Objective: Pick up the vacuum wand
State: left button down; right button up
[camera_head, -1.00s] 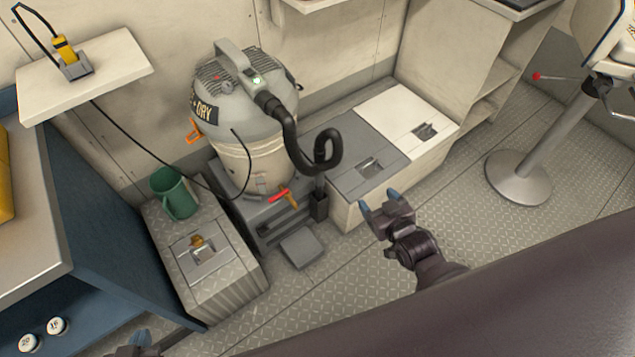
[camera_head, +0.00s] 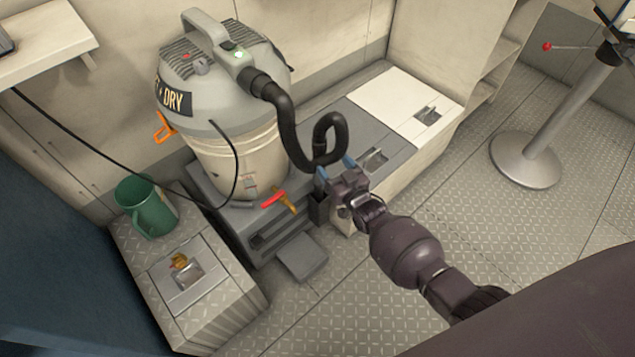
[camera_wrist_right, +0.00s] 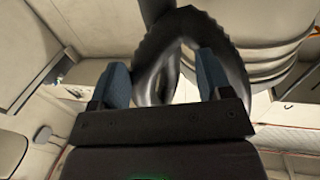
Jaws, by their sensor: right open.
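The wet/dry vacuum (camera_head: 232,120) stands on a grey stepped base, its black corrugated hose (camera_head: 288,135) curling down into a loop. The wand at the hose's end is mostly hidden behind my right gripper. A dark upright holder (camera_head: 318,208) shows just below the fingers. My right gripper (camera_head: 336,167) is open, its blue fingertips at the bottom of the hose loop. In the right wrist view the hose loop (camera_wrist_right: 152,62) shows beyond and between the two open fingers (camera_wrist_right: 160,78). I cannot tell whether they touch it. My left gripper is not in view.
A red-handled valve (camera_head: 274,199) sits on the base beside the holder. A green jug (camera_head: 147,207) stands on the locker at the left. A low bench with a white lid (camera_head: 400,108) runs behind my gripper. A pedestal post (camera_head: 555,120) stands at the right; the floor between is clear.

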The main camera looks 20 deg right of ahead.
aim_at(323, 156)
jog(key=w, duration=0.2)
jog(key=w+b, duration=0.1)
jog(key=w, duration=0.1)
jog(key=shift+a+f, duration=0.1)
jog(key=shift+a, duration=0.2)
jog(key=w, duration=0.1)
jog(key=w+b, duration=0.1)
jog(key=w, duration=0.2)
jog(key=shift+w+a+f+b, duration=0.1)
jog(key=shift+a+f+b, duration=0.2)
jog(key=shift+a+f, duration=0.1)
jog(key=shift+w+r, duration=0.25)
jog(key=shift+w, duration=0.25)
jog(key=shift+c, duration=0.5)
jog(key=shift+r, duration=0.1)
jog(key=c, duration=0.9)
